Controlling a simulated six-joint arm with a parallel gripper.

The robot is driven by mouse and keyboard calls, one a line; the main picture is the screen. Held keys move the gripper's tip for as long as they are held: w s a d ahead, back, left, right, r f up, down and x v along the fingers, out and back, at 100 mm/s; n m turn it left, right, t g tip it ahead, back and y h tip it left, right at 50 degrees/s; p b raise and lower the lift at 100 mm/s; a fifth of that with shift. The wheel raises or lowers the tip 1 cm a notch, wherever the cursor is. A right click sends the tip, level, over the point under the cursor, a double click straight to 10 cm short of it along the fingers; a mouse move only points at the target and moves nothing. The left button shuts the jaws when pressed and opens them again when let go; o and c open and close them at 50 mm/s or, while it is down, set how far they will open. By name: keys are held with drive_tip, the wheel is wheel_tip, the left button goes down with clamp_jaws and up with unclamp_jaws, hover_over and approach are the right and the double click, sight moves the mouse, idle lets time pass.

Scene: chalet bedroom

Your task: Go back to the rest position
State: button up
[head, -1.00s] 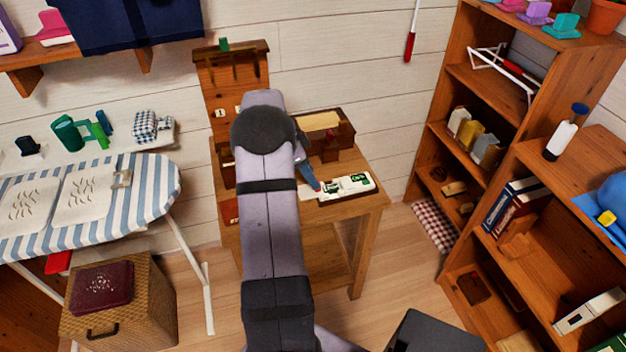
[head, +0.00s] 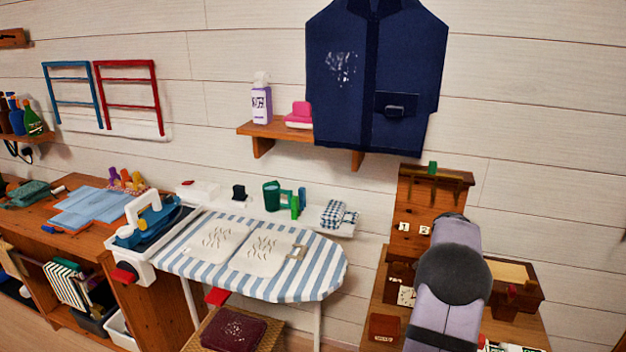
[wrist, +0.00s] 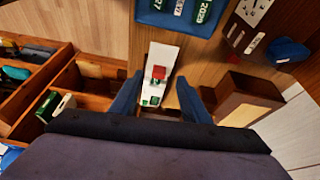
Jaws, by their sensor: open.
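My gripper (wrist: 158,100) shows in the wrist view as two blue fingers, spread apart with nothing held between them. A white strip-shaped thing (wrist: 162,58) with red and green pieces on it lies below, seen through the gap between the fingers. In the head view my arm rises at the right, in front of the small wooden desk (head: 378,328). The arm hides part of this desk, and my fingers cannot be seen in that view.
A wooden box (head: 518,290) stands on the desk right of my arm. A striped ironing board (head: 325,272) is to the left, and a dark blue garment (head: 345,110) hangs on the wall. The wrist view shows a wooden shelf unit (wrist: 50,70) and a blue panel (wrist: 212,22).

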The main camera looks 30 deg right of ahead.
drive_tip(key=w+a+r+n+t+p, duration=0.1)
drive_tip(key=w+a+n, duration=0.25)
drive_tip(key=a, duration=0.35)
drive_tip(key=w+a+r+n+y+p, duration=0.15)
drive_tip(key=a+n, duration=0.25)
drive_tip(key=a, duration=0.4)
drive_tip(key=w+a+r+n+t+h+p, duration=0.1)
drive_tip(key=w+a+r+n, duration=0.2)
drive_tip(key=a, duration=0.4)
drive_tip(key=s+a+n+y+p, duration=0.1)
drive_tip(key=s+a+n, duration=0.35)
drive_tip(key=a, duration=0.35)
drive_tip(key=s+a+f+n+t+y+p, duration=0.1)
drive_tip(key=s+a+n, duration=0.2)
drive_tip(key=a+n, duration=0.4)
drive_tip(key=s+a+n+y+p, duration=0.1)
drive_tip(key=s+a+n, duration=0.25)
drive_tip(key=a, duration=0.55)
wheel_tip(320, 180, down, 43)
drive_tip(key=b, duration=4.3)
drive_tip(key=shift+f+n, duration=0.15)
drive_tip(key=shift+n, duration=0.2)
